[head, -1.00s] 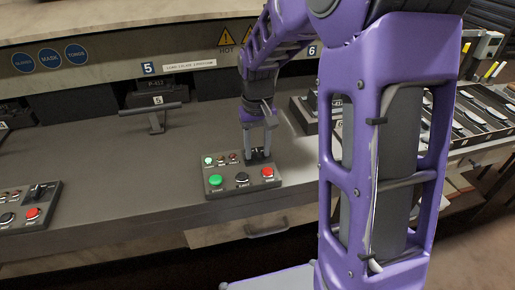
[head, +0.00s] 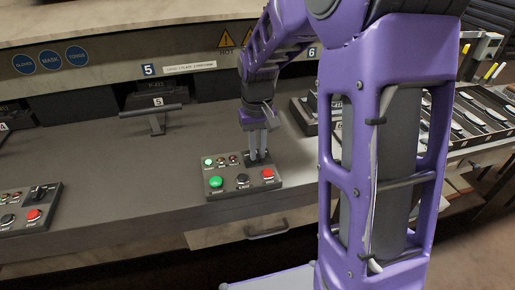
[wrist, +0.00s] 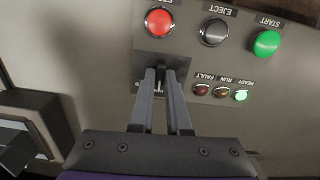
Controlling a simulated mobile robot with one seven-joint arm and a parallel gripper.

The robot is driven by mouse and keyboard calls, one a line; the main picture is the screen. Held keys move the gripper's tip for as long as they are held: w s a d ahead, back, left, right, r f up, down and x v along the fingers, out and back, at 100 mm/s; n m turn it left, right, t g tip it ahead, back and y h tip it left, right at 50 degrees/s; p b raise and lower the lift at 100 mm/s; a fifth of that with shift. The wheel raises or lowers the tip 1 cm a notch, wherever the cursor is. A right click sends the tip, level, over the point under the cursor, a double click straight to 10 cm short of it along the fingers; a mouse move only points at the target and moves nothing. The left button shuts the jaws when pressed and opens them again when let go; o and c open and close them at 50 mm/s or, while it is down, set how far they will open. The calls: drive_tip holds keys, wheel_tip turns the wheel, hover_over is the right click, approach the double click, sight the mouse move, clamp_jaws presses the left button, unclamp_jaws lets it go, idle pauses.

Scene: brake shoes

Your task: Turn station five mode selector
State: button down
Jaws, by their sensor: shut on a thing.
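The station five control panel (head: 219,193) is a grey box on the bench. Its mode selector is a black knob on a dark plate at the far right corner in the head view. In the wrist view the selector's dark plate (wrist: 182,64) shows beyond my fingertips. My gripper (head: 259,155) points down at the selector and is shut on its knob. In the wrist view my gripper (wrist: 162,74) has a finger on each side of the knob. The knob is mostly hidden by the fingers, so its exact setting cannot be read.
The panel has a green START button (wrist: 266,43), a black EJECT button (wrist: 214,32) and a red button (wrist: 159,22). The READY lamp (wrist: 241,95) glows green. Another panel (head: 26,208) sits at the left. A T-shaped handle (head: 155,121) stands behind.

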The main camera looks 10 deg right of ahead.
sight(258, 154)
drive_tip(key=n+p, duration=0.1)
drive_tip(key=n, duration=0.2)
drive_tip(key=shift+r+n+p, duration=0.1)
drive_tip(key=shift+n+p, duration=0.95)
drive_tip(key=shift+n, duration=1.15)
drive_tip(key=c, duration=0.9)
unclamp_jaws()
wheel_tip(258, 154, up, 17)
drive_tip(key=shift+r+p, duration=0.15)
drive_tip(key=shift+p, duration=0.95)
